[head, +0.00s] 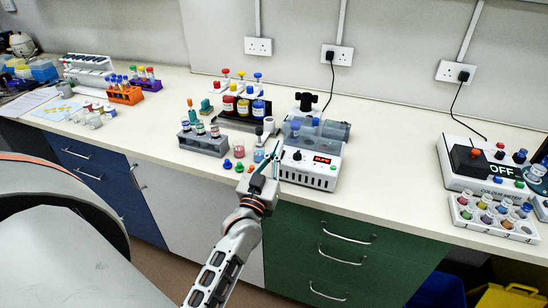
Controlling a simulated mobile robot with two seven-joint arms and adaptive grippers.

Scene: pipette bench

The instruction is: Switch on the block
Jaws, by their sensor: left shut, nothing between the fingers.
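The block appears to be the white bench unit (311,168) in the middle, near the front edge. It has a small lit red display (322,160), whose letters are too small to read surely, and a dark knob on its front. A clear-looking grey top with a blue-capped tube (315,122) sits above it. My left gripper (271,156) is shut and empty, just left of the unit's front face, pointing up and away. I cannot tell whether its fingertips touch the unit. My right gripper is not in view.
A grey vial rack (204,143), small beakers (238,150) and loose caps stand left of the unit. Behind are bottles with red, yellow and blue labels (243,107). At right, a colour meter (490,170) reads OFF, with a vial tray (494,219) before it. The bench between is clear.

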